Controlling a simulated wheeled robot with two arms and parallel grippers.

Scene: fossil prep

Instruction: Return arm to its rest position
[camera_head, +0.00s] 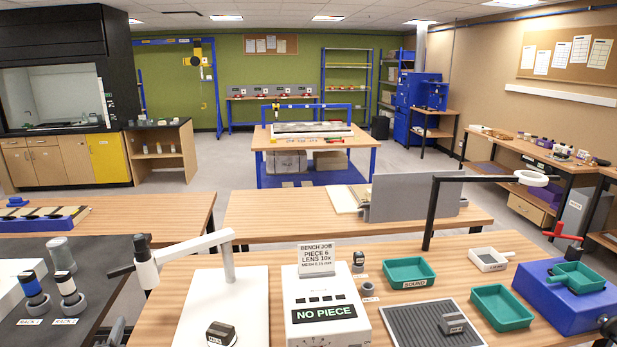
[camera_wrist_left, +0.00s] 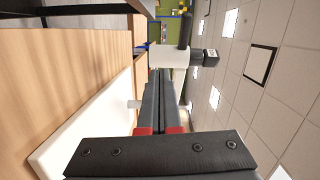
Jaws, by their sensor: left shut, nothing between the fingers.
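My left gripper (camera_head: 117,327) shows only in part at the bottom left of the head view, low between the dark side bench and the white base plate (camera_head: 205,312) of a stand. In the left wrist view its two dark fingers (camera_wrist_left: 160,75) with red bands are together, with nothing between them. A white cylinder with black knobs (camera_wrist_left: 175,55), part of the stand's arm, shows beyond the fingertips. I cannot make out the gap between them. I see no clear part of my right gripper.
The white jointed stand arm (camera_head: 190,247) reaches left above the bench near my left gripper. Sample holders (camera_head: 68,288) stand on the dark bench at left. A white NO PIECE box (camera_head: 325,333), green trays (camera_head: 408,272) and a blue device (camera_head: 565,305) crowd the wooden bench.

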